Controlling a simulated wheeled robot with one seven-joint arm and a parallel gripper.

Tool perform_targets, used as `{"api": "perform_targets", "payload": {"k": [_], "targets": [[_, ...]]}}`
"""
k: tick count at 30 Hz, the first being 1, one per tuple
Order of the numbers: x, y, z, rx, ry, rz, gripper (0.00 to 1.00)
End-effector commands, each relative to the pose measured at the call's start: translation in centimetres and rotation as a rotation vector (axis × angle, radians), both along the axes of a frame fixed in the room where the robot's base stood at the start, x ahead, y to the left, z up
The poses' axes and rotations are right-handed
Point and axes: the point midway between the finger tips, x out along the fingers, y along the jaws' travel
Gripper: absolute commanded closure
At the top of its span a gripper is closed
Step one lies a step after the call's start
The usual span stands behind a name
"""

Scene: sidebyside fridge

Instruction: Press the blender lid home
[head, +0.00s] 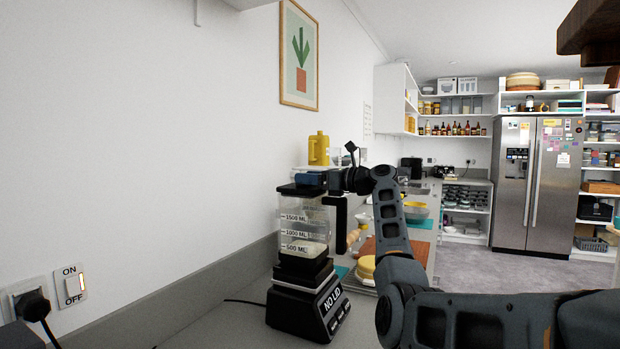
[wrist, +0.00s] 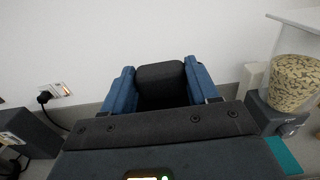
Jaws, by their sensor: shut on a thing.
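The blender (head: 308,310) stands on the counter with a clear jar (head: 305,222) marked in millilitres and a black handle at its right. Its front display reads "NO LID". The black lid (head: 295,189) is at the top of the jar; I cannot tell how deep it sits. My gripper (head: 312,180) is right above the jar, reaching in from the right. In the wrist view my gripper's blue fingers (wrist: 160,90) are shut on the dark upper part of the lid (wrist: 160,73). The jar is hidden below the gripper there.
A wall switch (head: 72,285) marked ON and OFF and a plugged-in socket are at the left. Behind the blender are a yellow container (head: 319,149), bowls and a board on the counter. A dispenser of dry pieces (wrist: 293,82) stands at the right in the wrist view.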

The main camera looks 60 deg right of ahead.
Motion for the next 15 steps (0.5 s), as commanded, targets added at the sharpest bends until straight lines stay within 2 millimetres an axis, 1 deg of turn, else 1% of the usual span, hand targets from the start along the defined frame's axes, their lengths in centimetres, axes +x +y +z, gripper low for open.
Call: {"api": "perform_targets", "payload": {"k": [9, 10, 15], "targets": [[0.01, 0.0, -0.42, 0.001, 0.0, 0.0, 0.63], [0.01, 0.0, -0.43, 0.001, 0.0, 0.0, 0.38], [0.02, 0.01, -0.47, 0.001, 0.001, 0.0, 0.22]]}}
